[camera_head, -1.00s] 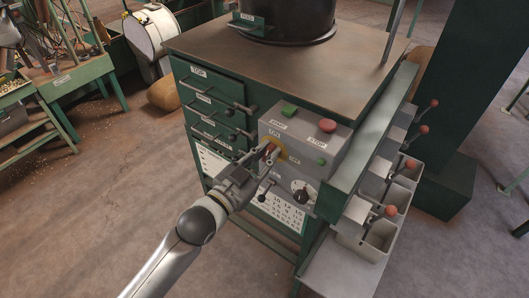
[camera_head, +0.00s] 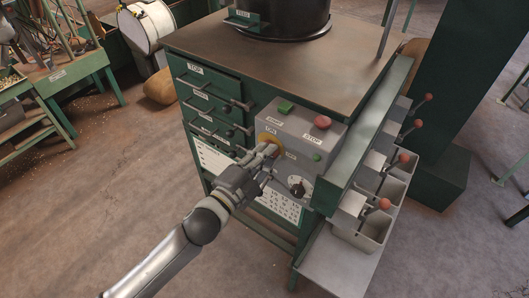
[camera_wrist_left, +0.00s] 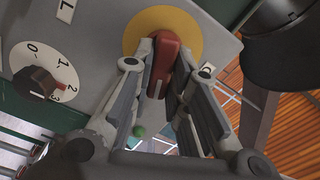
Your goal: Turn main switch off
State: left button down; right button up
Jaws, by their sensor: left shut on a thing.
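The main switch is a red handle (camera_wrist_left: 162,62) on a round yellow plate (camera_wrist_left: 185,30), on the front of the grey control box (camera_head: 330,138). In the head view the yellow plate (camera_head: 264,138) shows just beyond my fingertips, and the red handle (camera_head: 272,149) is partly covered. My left gripper (camera_head: 266,156) reaches in from the lower left. In the left wrist view its two fingers (camera_wrist_left: 166,80) lie on either side of the red handle and are shut on it. My right gripper is not in view.
The box also carries a green button (camera_head: 287,107), a red stop button (camera_head: 322,122) and a black numbered dial (camera_head: 297,187), close to my left gripper. Labelled drawers (camera_head: 205,95) with handles are to the left. Red-knobbed levers (camera_head: 404,157) and hoppers are to the right.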

pick_arm(q)
jog(key=shift+f+m, duration=0.15)
jog(key=shift+m, duration=0.9)
jog(key=shift+f+m, duration=0.1)
jog(key=shift+m, duration=0.95)
jog(key=c, duration=1.4)
grip_release()
jog(key=shift+d, duration=0.1)
jog(key=v, duration=1.2)
